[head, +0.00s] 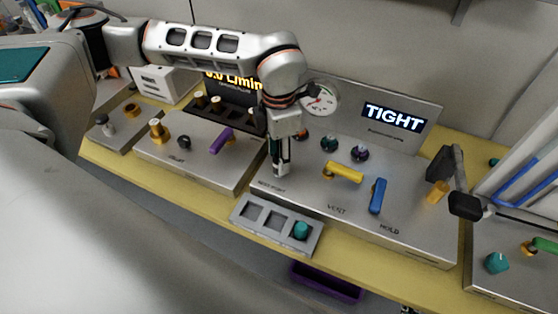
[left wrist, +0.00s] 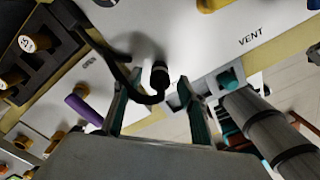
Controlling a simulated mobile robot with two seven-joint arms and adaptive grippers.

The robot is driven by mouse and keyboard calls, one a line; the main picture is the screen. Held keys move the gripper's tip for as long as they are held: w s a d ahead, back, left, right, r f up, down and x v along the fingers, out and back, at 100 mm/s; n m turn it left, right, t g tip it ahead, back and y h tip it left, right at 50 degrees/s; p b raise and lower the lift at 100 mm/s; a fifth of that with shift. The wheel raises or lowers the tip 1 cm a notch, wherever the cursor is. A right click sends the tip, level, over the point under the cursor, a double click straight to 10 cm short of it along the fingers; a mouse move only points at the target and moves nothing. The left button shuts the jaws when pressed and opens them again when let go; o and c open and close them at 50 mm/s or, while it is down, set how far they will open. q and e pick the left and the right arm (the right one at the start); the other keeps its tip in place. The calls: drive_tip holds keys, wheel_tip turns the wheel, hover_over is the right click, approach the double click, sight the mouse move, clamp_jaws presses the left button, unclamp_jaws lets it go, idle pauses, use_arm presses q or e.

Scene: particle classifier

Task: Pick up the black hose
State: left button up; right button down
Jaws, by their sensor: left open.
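The black hose (left wrist: 130,78) shows in the left wrist view as a dark curved tube. It bends down from the upper left to a thick black end piece (left wrist: 160,74) by the grey panel. My left gripper (left wrist: 152,84) is open, and its two fingers stand on either side of the hose's end part without visibly closing on it. In the head view my left gripper (head: 280,170) points down over the left edge of the middle panel. The hose is not clearly distinguishable there, being behind or beside the gripper. My right gripper is not identifiable in either view.
A grey three-pocket tray (head: 264,238) with a teal knob (head: 301,230) lies in front. The middle panel carries a yellow handle (head: 343,172) and a blue handle (head: 377,195). A purple handle (head: 220,140) is on the left panel. A purple bin (head: 328,283) sits below.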

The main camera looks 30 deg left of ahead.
use_arm(q)
wheel_tip(320, 180, down, 2)
drive_tip(key=c, duration=1.1)
drive_tip(key=shift+o, duration=0.2)
drive_tip(key=shift+r, duration=0.1)
wheel_tip(320, 180, up, 20)
drive_tip(key=shift+b, duration=0.45)
